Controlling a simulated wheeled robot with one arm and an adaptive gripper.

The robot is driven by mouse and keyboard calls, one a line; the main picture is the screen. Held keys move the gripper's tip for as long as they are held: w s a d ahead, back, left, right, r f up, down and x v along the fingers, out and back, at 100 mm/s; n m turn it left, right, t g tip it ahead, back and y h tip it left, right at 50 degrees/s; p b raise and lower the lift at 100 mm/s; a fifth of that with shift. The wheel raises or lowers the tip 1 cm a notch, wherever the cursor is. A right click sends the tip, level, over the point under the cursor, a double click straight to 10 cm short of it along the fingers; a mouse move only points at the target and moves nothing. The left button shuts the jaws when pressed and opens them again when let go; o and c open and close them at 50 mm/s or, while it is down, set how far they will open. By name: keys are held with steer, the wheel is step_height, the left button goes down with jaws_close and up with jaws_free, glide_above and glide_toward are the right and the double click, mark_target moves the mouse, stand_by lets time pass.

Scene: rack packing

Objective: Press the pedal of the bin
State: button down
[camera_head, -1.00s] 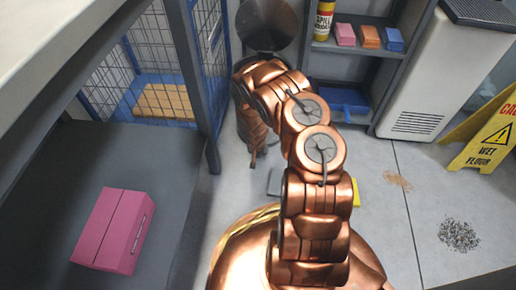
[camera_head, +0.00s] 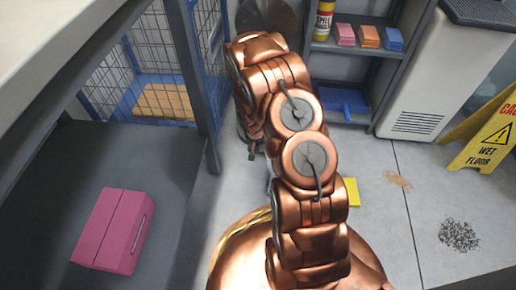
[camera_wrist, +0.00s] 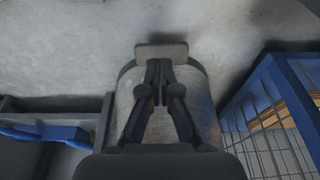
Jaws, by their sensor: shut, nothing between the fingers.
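The bin is a grey metal cylinder beyond my arm, and its round dark lid (camera_head: 268,14) shows at the top of the head view. My arm covers most of its body there. In the wrist view the curved bin body (camera_wrist: 203,100) lies behind my fingers. The pedal (camera_wrist: 160,50), a flat grey plate, sticks out at the bin's base. My gripper (camera_wrist: 160,66) is shut and empty, its fingertips lined up with the pedal's near edge. I cannot tell whether they touch it. In the head view my gripper (camera_head: 252,154) points down beside the bin, partly hidden.
A blue-framed wire cage (camera_head: 212,70) stands left of the bin, and a grey shelf (camera_head: 350,50) right of it. A yellow wet-floor sign (camera_head: 487,135) and grey debris (camera_head: 459,235) are at the right. A pink box (camera_head: 113,230) lies at the left.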

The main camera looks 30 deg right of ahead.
steer(key=shift+v, duration=1.15)
steer(key=s+a+r+n+g+p, duration=0.1)
steer(key=s+a+r+p, duration=0.15)
steer(key=r+p, duration=0.85)
steer(key=s+a+r+n+p, duration=0.15)
steer(key=s+r+p, duration=0.25)
steer(key=r, duration=1.5)
steer(key=s+a+r+g+p, duration=0.1)
steer(key=s+a+r+p, duration=0.2)
steer(key=r+p, duration=0.8)
steer(key=s+a+r+n+p, duration=0.2)
steer(key=s+a+r+p, duration=0.2)
steer(key=r, duration=0.9)
steer(key=s+a+r+n+g+y+p, duration=0.1)
steer(key=s+a+r+p, duration=0.4)
steer(key=s+r+p, duration=0.4)
steer(key=s+a+r+n+g+p, duration=0.1)
steer(key=s+a+r+p, duration=0.3)
steer(key=s+r, duration=0.7)
step_height(320, 180, up, 8)
steer(key=shift+a+r+n+y+p, duration=0.15)
steer(key=shift+r+n+y+p, duration=0.2)
steer(key=shift+n+p, duration=0.7)
steer(key=shift+a+f, duration=0.1)
steer(key=shift+f, duration=0.05)
